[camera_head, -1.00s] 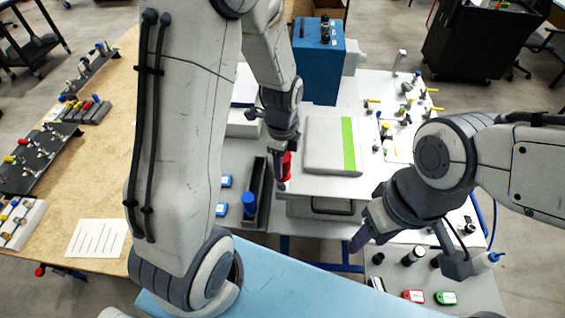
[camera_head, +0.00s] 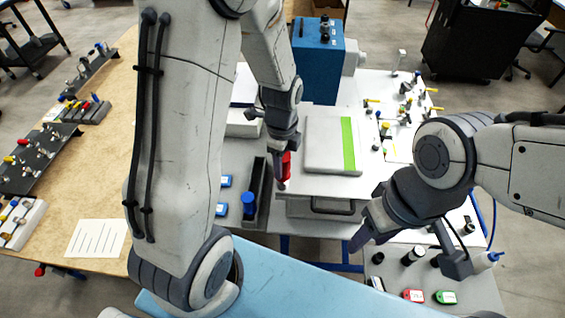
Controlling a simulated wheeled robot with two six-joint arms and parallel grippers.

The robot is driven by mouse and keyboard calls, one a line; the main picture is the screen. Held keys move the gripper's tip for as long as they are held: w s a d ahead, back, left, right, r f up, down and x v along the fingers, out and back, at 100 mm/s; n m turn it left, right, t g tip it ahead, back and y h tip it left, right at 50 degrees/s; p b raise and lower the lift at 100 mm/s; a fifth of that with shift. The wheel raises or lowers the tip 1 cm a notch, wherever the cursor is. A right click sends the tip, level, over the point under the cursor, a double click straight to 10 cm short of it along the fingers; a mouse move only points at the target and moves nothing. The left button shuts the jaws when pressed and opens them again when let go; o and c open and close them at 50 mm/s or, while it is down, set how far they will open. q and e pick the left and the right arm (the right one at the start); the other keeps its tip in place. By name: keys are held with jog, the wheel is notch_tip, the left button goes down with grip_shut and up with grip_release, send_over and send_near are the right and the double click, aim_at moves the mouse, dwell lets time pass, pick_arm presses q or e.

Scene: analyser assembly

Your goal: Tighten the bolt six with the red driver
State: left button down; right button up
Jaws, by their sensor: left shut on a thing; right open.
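My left gripper (camera_head: 283,150) is shut on the red driver (camera_head: 285,166) and holds it upright at the left edge of the white analyser (camera_head: 310,188). The driver's tip is low beside the analyser, and I cannot tell whether it touches anything. Bolt six cannot be made out; it is too small or hidden behind the driver and gripper. A light panel with a green stripe (camera_head: 348,145) lies on top of the analyser. My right gripper (camera_head: 366,231) is open and empty in front of the analyser's right side.
A dark holder (camera_head: 257,192) with a blue-capped driver (camera_head: 249,205) stands left of the analyser. A blue box (camera_head: 318,65) stands behind. Several small fittings sit on the white table at right. Red (camera_head: 413,296) and green (camera_head: 446,297) items lie at front right.

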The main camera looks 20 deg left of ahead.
pick_arm(q)
jog(key=shift+r, duration=0.15)
dwell(0.5)
jog(key=shift+r+p, duration=2.65)
jog(key=shift+r, duration=0.25)
